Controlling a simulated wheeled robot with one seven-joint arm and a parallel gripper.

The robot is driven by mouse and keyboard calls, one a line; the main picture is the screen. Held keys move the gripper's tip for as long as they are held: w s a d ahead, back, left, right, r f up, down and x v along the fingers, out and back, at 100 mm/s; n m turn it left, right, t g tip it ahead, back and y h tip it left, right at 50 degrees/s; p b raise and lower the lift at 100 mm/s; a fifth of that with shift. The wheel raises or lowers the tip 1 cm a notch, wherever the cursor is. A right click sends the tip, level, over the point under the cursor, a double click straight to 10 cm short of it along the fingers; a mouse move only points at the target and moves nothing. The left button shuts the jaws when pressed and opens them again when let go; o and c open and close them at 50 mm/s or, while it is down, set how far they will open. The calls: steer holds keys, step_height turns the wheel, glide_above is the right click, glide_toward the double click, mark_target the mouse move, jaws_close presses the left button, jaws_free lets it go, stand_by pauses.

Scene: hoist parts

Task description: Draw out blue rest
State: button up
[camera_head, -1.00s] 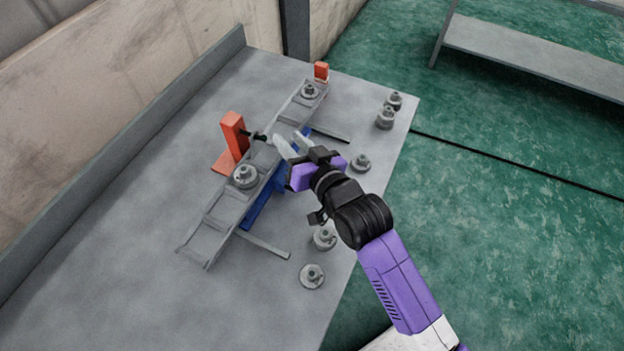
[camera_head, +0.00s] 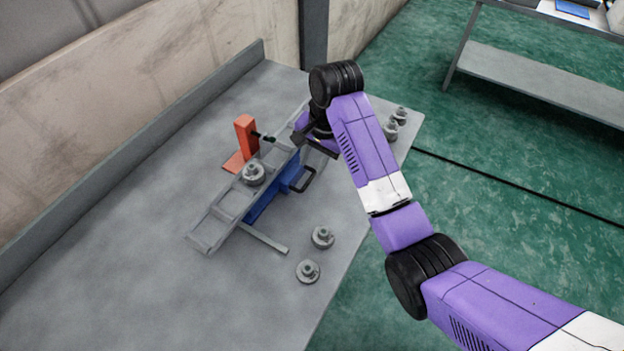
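The blue rest (camera_head: 272,193) is a blue block under the grey slotted rail (camera_head: 215,222) on the table. A dark loop handle (camera_head: 304,181) sticks out of its right side.
An orange post (camera_head: 246,137) with a dark pin stands behind the rail. A grey stepped part (camera_head: 253,173) sits on the rail. Loose parts (camera_head: 322,237) lie near the table's right edge. The table's (camera_head: 150,280) left front is clear.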

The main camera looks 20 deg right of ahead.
mark_target(308, 182)
steer(key=shift+w+a+f+p, duration=0.15)
steer(key=shift+f, duration=1.15)
steer(key=shift+w+a+f+p, duration=0.1)
steer(key=shift+f, duration=1.2)
steer(key=shift+w+a+f+p, duration=0.15)
steer(key=shift+f, duration=1.15)
jaws_close()
